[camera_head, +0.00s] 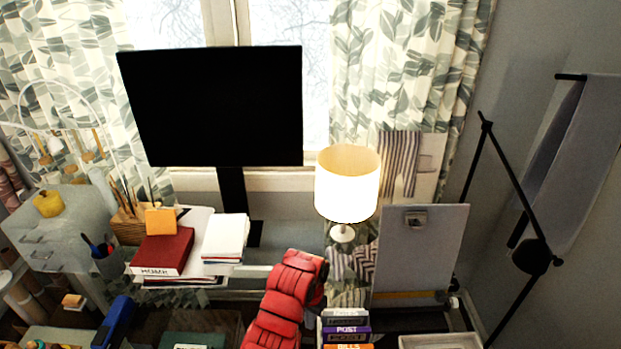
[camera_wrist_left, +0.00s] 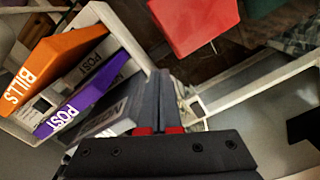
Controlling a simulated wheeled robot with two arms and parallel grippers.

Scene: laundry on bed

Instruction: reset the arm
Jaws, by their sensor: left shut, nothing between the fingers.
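The red segmented limb rising from the bottom centre of the head view is my left arm. Its dark left gripper (camera_head: 318,294) is mostly hidden behind the arm's end, close to the left of the labelled boxes. In the left wrist view the dark fingers (camera_wrist_left: 163,88) are together and hold nothing. An orange BILLS box (camera_wrist_left: 50,65) and a purple POST box (camera_wrist_left: 88,92) lie to the left of the fingers there. The purple box (camera_head: 346,332) also shows low in the head view. My right gripper is in neither view.
A black monitor (camera_head: 212,108) stands at the back. A lit lamp (camera_head: 347,184) and a grey board (camera_head: 418,250) stand right of my arm. A red book (camera_head: 163,250) and white papers (camera_head: 224,238) lie to its left. A red surface (camera_wrist_left: 196,22) tops the wrist view.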

